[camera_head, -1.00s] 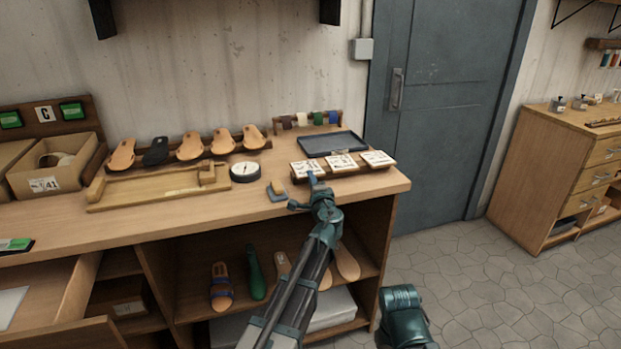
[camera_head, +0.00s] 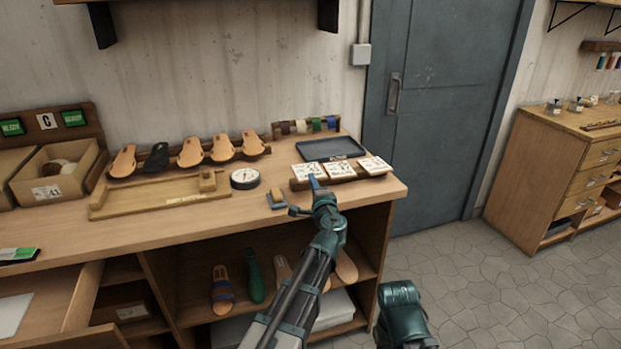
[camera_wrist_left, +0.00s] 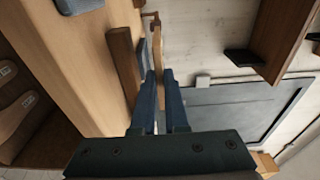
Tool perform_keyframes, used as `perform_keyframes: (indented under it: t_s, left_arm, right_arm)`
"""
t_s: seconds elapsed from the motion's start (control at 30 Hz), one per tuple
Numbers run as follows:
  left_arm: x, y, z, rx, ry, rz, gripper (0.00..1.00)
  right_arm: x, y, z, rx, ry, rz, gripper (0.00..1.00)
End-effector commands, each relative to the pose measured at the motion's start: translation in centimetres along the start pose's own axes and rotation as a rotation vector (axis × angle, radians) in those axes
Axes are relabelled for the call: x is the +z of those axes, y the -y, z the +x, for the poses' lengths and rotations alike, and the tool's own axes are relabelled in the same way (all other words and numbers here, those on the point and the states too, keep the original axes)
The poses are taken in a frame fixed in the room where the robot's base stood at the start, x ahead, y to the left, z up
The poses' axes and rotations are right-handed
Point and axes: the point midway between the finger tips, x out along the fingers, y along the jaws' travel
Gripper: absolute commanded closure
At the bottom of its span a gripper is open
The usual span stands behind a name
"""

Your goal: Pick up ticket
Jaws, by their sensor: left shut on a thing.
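Three white tickets with dark markings lean in a row on a wooden holder (camera_head: 357,178) at the right end of the workbench: a left ticket (camera_head: 305,170), a middle ticket (camera_head: 341,169) and a right ticket (camera_head: 375,165). My left gripper (camera_head: 314,181) is at the lower edge of the left ticket, shut on it. In the left wrist view its blue fingers (camera_wrist_left: 161,88) show close together beside the wooden holder (camera_wrist_left: 123,65).
A dark tray (camera_head: 331,149) lies behind the tickets. A round dial (camera_head: 245,178) and a small blue-and-tan block (camera_head: 277,198) sit to the left. Sandal soles (camera_head: 190,153) stand further left. An open drawer (camera_head: 40,306) juts out at lower left.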

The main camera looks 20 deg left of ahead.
Motion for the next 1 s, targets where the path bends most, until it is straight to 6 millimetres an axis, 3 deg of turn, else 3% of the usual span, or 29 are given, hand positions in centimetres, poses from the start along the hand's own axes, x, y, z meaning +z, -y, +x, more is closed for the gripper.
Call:
perform_keyframes:
  t_s: [0.6, 0.8, 1.0]
  left_arm:
    - [0.1, 3.2, -8.5, 0.0, -0.002, 0.0, 1.0]
    - [0.1, 3.6, -9.8, 0.0, 0.0, 0.0, 1.0]
    - [0.0, 3.5, -9.9, 0.0, 0.001, 0.0, 1.0]
  right_arm:
    - [0.2, -0.3, -3.2, 0.0, 0.0, 0.0, 0.61]
    - [0.2, -0.3, -3.5, 0.0, 0.0, 0.0, 0.61]
    - [0.2, -0.3, -3.5, 0.0, 0.0, 0.0, 0.61]
